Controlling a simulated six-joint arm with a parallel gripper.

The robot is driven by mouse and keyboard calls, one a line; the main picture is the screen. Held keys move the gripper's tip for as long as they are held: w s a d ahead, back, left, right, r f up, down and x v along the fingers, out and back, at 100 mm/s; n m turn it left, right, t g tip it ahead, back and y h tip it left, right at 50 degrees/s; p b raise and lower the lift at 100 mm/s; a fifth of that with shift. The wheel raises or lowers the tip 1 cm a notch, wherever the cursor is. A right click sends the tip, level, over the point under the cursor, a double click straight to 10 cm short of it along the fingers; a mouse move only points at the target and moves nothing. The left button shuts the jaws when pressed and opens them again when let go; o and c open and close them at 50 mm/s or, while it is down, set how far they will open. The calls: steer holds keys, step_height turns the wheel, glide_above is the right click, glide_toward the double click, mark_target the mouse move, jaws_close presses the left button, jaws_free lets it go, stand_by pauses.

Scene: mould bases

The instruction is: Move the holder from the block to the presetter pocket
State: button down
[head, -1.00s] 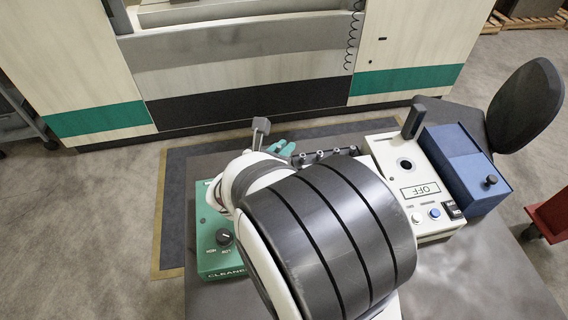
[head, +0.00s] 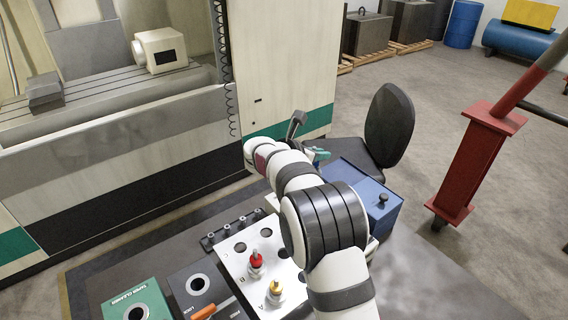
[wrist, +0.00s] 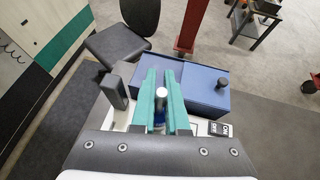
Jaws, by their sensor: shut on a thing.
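My gripper (wrist: 161,85) has two teal fingers shut on a holder (wrist: 160,94) with a silver end and a blue band, in the wrist view. The gripper also shows partly in the head view (head: 319,153), near the blue box, where the holder is hidden. The white presetter (wrist: 216,128) lies below the fingers. Its pocket is hidden, so I cannot tell how the holder sits relative to it. The white block (head: 238,262), nearer in the head view, carries a red holder (head: 256,260) and a yellow holder (head: 275,290); an open hole shows at its back.
A dark upright post (wrist: 115,88) stands left of the fingers in the wrist view. A blue box (wrist: 208,92) with a knob adjoins the presetter. A dark lock station (head: 199,284) and green cleaner (head: 137,306) stand left of the block. A chair (head: 388,125) stands behind.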

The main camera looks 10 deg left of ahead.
steer(key=shift+w+d+f, duration=0.1)
steer(key=shift+f, duration=6.05)
steer(key=c, duration=0.8)
jaws_free()
steer(key=shift+c, duration=0.2)
steer(key=v, duration=1.6)
steer(key=shift+f, duration=0.1)
